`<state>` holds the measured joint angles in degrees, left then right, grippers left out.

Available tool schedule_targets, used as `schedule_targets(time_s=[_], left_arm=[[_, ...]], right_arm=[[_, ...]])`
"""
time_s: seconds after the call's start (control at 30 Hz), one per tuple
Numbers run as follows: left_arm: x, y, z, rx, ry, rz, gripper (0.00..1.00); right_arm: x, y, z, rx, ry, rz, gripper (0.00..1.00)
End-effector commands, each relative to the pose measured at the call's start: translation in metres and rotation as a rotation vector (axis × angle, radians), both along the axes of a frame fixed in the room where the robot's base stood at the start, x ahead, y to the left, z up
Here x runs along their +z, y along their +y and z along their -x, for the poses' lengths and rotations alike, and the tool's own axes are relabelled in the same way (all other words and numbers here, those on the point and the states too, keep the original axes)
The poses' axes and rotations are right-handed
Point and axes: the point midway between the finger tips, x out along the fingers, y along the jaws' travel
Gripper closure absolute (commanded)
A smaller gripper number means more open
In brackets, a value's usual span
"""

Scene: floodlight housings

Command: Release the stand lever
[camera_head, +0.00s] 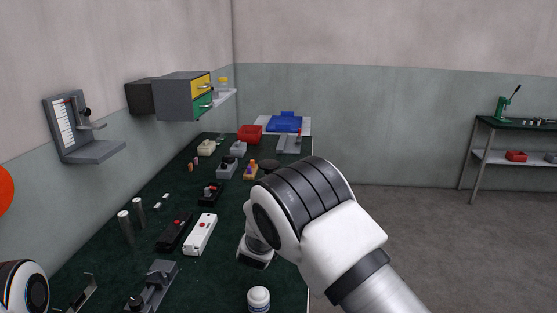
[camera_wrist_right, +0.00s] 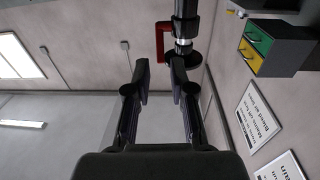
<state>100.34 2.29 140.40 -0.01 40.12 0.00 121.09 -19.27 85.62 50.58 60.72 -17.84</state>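In the right wrist view my right gripper (camera_wrist_right: 160,76) is open, its two dark fingers apart with nothing between them. Just beyond the fingertips is a dark upright device with a bright metal collar and black disc (camera_wrist_right: 186,58). A red bracket-shaped part (camera_wrist_right: 161,42) sits beside it, past the gap between the fingers. I cannot tell for certain whether this red part is the stand lever. No contact with the fingers shows.
The dark green bench (camera_head: 130,245) carries several small devices, a white box (camera_head: 200,234), a white bottle (camera_head: 258,299), a red bin (camera_head: 250,132) and a blue tray (camera_head: 285,122). A wall gauge (camera_head: 78,130) and drawer cabinet (camera_head: 186,96) overhang the left side. Open floor lies right.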

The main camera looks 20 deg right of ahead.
Motion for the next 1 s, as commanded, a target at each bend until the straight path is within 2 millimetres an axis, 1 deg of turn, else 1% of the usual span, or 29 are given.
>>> schedule_targets(time_s=[0.03,0.1,0.17,0.27,0.37,0.5,0.63,0.73,0.93,0.97,1.0], left_arm=[[0.03,0.0,0.0,0.0,0.0,0.0,0.6],[0.038,0.0,0.0,0.0,0.001,0.0,0.6],[0.039,0.0,0.0,0.0,0.001,0.0,0.6],[0.038,0.0,0.001,0.0,0.002,0.0,0.6],[0.042,0.0,0.001,0.0,0.002,0.0,0.6],[0.049,0.0,0.0,0.0,0.001,0.0,0.6],[0.053,0.0,0.0,0.0,0.001,0.0,0.6],[0.054,0.0,0.0,0.0,0.001,0.0,0.6],[0.053,0.0,0.0,0.0,0.001,0.0,0.6],[0.053,0.0,0.0,0.0,0.001,0.0,0.6],[0.053,0.0,0.0,0.0,0.001,0.0,0.6]], right_arm=[[0.022,0.0,0.001,0.0,0.012,0.0,0.77],[0.023,0.001,0.002,0.0,0.022,0.0,0.77],[0.021,0.001,0.002,0.0,0.026,0.001,0.77],[0.018,-0.002,-0.004,0.0,0.025,0.0,0.77],[0.018,-0.01,-0.018,-0.002,0.023,-0.003,0.77],[0.019,-0.023,-0.044,-0.002,0.022,-0.002,0.77],[0.018,-0.031,-0.061,-0.001,0.024,-0.001,0.77],[0.017,-0.033,-0.067,0.0,0.024,0.001,0.77],[0.017,-0.033,-0.068,0.001,0.025,0.002,0.77],[0.017,-0.033,-0.067,0.001,0.025,0.002,0.81],[0.017,-0.033,-0.067,0.001,0.024,0.002,0.95]])
